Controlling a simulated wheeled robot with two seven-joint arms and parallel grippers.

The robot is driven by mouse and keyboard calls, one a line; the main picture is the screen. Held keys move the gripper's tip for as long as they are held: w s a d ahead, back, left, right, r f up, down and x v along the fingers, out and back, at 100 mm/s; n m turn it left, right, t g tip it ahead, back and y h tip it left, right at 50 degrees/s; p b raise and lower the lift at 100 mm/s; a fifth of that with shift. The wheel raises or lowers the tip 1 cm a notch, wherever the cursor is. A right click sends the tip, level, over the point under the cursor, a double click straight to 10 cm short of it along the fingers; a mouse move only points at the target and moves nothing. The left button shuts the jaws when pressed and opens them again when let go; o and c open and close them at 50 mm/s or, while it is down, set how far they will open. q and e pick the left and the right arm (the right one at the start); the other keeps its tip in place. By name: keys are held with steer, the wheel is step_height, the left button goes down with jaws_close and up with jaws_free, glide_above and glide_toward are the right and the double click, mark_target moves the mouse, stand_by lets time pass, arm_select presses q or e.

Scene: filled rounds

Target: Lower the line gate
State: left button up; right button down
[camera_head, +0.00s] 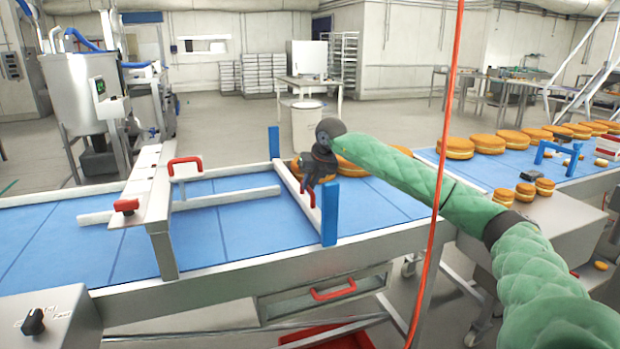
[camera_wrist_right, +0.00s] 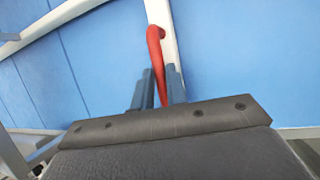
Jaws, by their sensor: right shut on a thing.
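The line gate is a pale bar (camera_head: 290,187) spanning the blue belt between two blue posts, a far one (camera_head: 274,142) and a near one (camera_head: 330,213). It has a red handle (camera_head: 311,197), and it also shows in the right wrist view as a pale bar (camera_wrist_right: 160,12). My right gripper (camera_head: 313,180) is at the gate, reaching in from the right. In the wrist view its two fingers (camera_wrist_right: 158,88) are closed around the red handle (camera_wrist_right: 155,42). I cannot tell the gap under the bar. My left gripper is not in view.
Orange filled rounds (camera_head: 455,148) lie on the belt to the right of the gate, some partly behind my arm. The blue belt (camera_head: 230,230) left of the gate is bare. A pale guide frame (camera_head: 150,195) with red handles stands farther left. An orange-red cable (camera_head: 437,200) hangs in front.

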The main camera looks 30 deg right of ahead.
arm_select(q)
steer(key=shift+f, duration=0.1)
arm_select(e)
steer(key=shift+f, duration=0.25)
steer(key=c, duration=1.4)
jaws_free()
steer(key=shift+f, duration=0.1)
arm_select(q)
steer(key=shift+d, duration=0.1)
